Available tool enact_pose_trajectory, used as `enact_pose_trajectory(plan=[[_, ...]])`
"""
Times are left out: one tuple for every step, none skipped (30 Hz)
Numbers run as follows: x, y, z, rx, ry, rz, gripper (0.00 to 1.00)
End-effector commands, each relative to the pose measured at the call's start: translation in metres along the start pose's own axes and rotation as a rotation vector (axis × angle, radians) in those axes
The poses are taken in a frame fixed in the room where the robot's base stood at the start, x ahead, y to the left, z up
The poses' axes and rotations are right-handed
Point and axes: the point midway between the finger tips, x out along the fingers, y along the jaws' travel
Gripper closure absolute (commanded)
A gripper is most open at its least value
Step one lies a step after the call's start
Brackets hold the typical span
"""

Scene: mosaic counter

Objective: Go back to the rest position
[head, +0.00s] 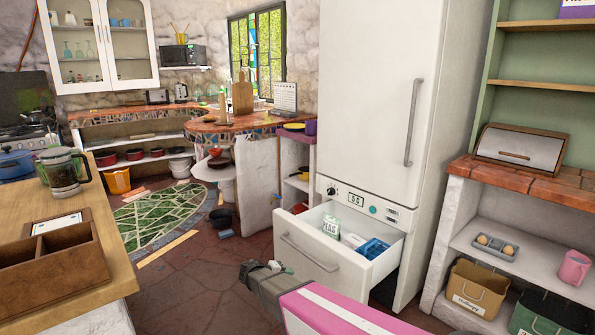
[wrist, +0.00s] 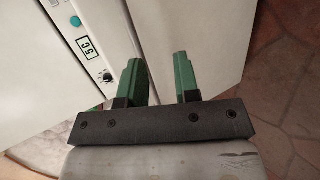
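My gripper (head: 282,268) is low in front of the open freezer drawer (head: 322,262) at the bottom of the white fridge (head: 372,95). In the wrist view my gripper (wrist: 160,80) shows two green fingers with a clear gap and nothing between them. Whether the fingertips touch the drawer front cannot be told. The drawer is pulled out and holds a white-and-green carton (head: 331,227), a white item (head: 353,240) and a blue package (head: 373,248). My pink and white arm hides part of the floor at the bottom.
A wooden counter (head: 110,215) with a wooden box (head: 48,262) and a coffee press (head: 63,172) stands at the left. Shelves with a bread box (head: 518,147) and baskets (head: 478,289) stand at the right. Open stone floor (head: 190,285) lies between the counter and drawer.

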Motion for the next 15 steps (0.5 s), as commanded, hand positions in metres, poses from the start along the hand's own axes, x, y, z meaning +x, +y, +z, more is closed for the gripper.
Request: enact_pose_trajectory(plan=[[0.011,0.008,0.015,0.009,-0.025,-0.039,0.71],[0.017,0.011,0.023,0.014,-0.041,-0.068,0.71],[0.026,0.017,0.034,0.024,-0.064,-0.109,0.71],[0.033,0.02,0.043,0.031,-0.081,-0.144,0.71],[0.04,0.024,0.053,0.04,-0.1,-0.181,0.71],[0.048,0.029,0.066,0.053,-0.123,-0.231,0.71],[0.054,0.032,0.075,0.063,-0.138,-0.268,0.71],[0.059,0.035,0.084,0.074,-0.153,-0.305,0.71],[0.066,0.038,0.096,0.089,-0.171,-0.355,0.71],[0.07,0.041,0.105,0.101,-0.184,-0.391,0.71],[0.074,0.044,0.114,0.115,-0.197,-0.427,0.71],[0.079,0.048,0.125,0.133,-0.21,-0.477,0.71],[0.082,0.051,0.134,0.149,-0.22,-0.514,0.71],[0.085,0.053,0.142,0.164,-0.229,-0.549,0.71],[0.088,0.057,0.154,0.185,-0.239,-0.598,0.71]])
